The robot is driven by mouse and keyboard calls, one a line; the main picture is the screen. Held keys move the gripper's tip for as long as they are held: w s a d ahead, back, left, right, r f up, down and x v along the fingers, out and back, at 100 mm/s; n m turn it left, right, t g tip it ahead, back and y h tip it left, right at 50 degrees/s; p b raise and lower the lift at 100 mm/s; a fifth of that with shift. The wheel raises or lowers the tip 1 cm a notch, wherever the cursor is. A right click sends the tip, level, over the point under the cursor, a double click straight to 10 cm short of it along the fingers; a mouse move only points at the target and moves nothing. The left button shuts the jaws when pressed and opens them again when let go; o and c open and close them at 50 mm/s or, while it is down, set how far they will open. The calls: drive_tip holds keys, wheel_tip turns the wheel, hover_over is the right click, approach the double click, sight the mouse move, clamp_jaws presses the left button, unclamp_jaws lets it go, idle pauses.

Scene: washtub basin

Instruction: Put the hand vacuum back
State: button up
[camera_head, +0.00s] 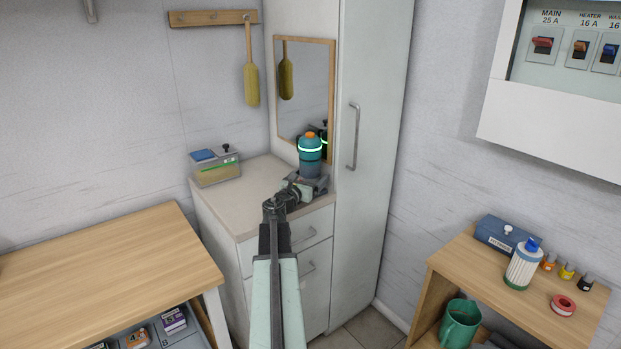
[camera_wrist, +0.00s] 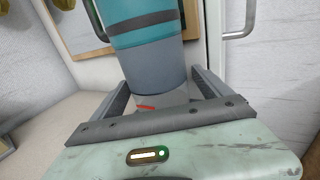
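The hand vacuum appears to be the teal and dark grey cylindrical body (camera_head: 310,157) with a glowing green ring and an orange top. It is upright at the right end of the cabinet top, in front of the mirror. In the wrist view its grey lower body (camera_wrist: 157,75) rises between and beyond my fingers. My gripper (camera_head: 313,184) is low at its base. In the wrist view the fingers (camera_wrist: 160,83) are spread wide, one on each side; I cannot tell whether they touch it. A pale part with a red mark (camera_wrist: 147,107) shows below it, partly hidden.
A small box with a blue item (camera_head: 214,167) stands at the left of the cabinet top (camera_head: 246,196). The tall cupboard (camera_head: 375,130) with its handle is close on the right. A wooden table (camera_head: 100,265) and a shelf unit (camera_head: 455,262) with small items flank the cabinet.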

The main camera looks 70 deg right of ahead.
drive_tip(key=shift+a+r+p, duration=0.1)
drive_tip(key=shift+r+p, duration=0.2)
drive_tip(key=a, duration=0.8)
drive_tip(key=w+a, duration=0.1)
drive_tip(key=a, duration=0.2)
drive_tip(key=shift+a+f, duration=0.15)
drive_tip(key=shift+a, duration=0.25)
